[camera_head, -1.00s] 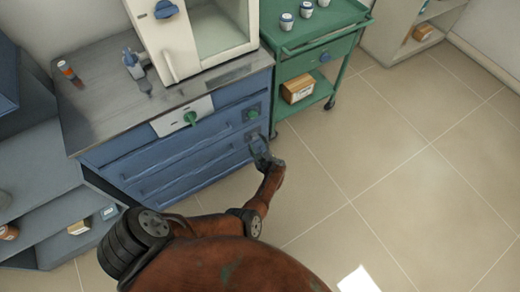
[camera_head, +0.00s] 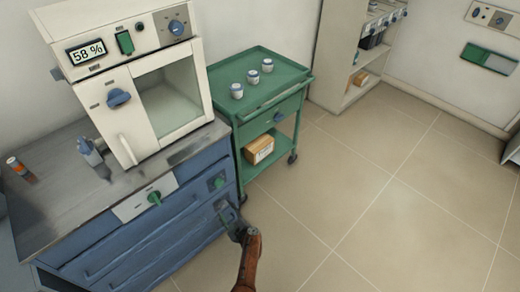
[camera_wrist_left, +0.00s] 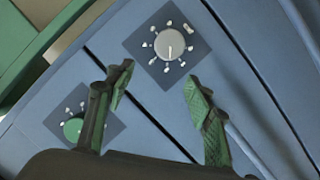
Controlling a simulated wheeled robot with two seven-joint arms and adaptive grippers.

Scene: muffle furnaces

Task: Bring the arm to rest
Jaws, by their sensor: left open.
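My left arm is rust-brown and comes up from the bottom of the head view. Its dark gripper (camera_head: 232,224) is in front of the blue cabinet (camera_head: 150,245), near the cabinet's right end. In the left wrist view the two fingers (camera_wrist_left: 158,110) with green pads stand well apart with nothing between them. Beyond them is the blue cabinet front with a grey knob (camera_wrist_left: 170,45) on a dark square plate. A green knob (camera_wrist_left: 73,128) is partly behind the left finger. My right gripper is in neither view.
A white furnace (camera_head: 130,90) with a 58 % display stands on the cabinet. A green cart (camera_head: 262,75) with three small jars (camera_head: 252,76) on top and a box (camera_head: 259,149) below stands right of it. A shelf (camera_head: 345,60) is farther back. Open floor (camera_head: 380,200) lies to the right.

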